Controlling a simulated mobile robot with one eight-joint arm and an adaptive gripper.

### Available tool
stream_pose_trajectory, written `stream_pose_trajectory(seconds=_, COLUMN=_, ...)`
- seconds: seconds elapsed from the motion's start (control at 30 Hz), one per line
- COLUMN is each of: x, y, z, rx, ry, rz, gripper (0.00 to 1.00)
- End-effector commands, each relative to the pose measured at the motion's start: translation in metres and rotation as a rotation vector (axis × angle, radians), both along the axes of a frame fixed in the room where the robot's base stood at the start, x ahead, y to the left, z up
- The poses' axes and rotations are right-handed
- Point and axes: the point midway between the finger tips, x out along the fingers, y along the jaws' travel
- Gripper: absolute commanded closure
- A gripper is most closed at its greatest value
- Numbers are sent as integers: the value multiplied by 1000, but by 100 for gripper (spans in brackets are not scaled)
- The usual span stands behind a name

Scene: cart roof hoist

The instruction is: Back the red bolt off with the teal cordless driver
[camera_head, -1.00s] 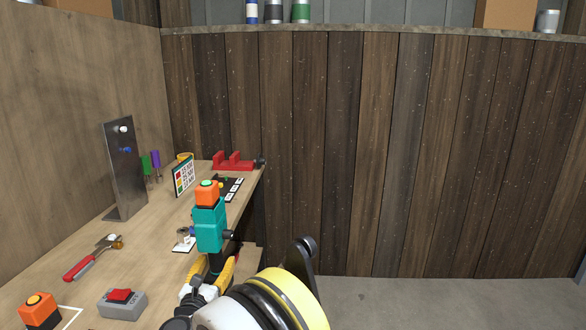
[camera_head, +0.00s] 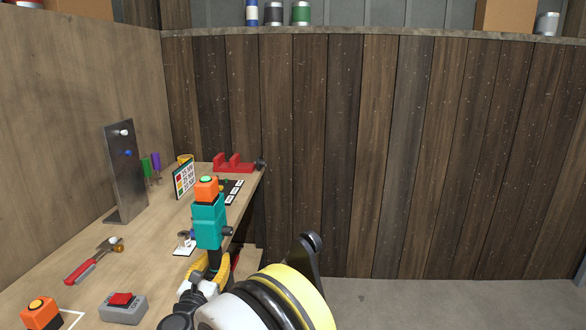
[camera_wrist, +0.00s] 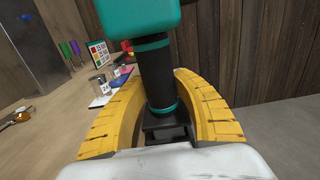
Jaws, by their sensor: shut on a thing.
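In the wrist view, the yellow fingers (camera_wrist: 160,102) lie on both sides of the driver's black grip (camera_wrist: 158,75). An upright metal plate (camera_head: 125,180) stands on the bench, left of and beyond the driver. It carries a white bolt (camera_head: 124,132) and a blue bolt (camera_head: 128,153). I cannot make out a red bolt.
The wooden bench (camera_head: 150,250) holds a red-handled hammer (camera_head: 92,262), a grey switch box (camera_head: 123,308), an orange block (camera_head: 40,312), a colour chart (camera_head: 184,178) and a red stand (camera_head: 233,164). A plank wall (camera_head: 380,150) closes the back. Floor right of the bench is clear.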

Motion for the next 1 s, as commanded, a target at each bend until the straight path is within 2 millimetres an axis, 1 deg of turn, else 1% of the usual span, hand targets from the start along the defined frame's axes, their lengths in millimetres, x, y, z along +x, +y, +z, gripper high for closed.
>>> stream_pose_trajectory(seconds=0.03, x=0, y=0, z=5, rx=-1, ry=-2, rz=0, gripper=100)
stream_pose_trajectory(seconds=1.0, x=0, y=0, z=59, rx=-1, ry=-2, rz=0, gripper=100)
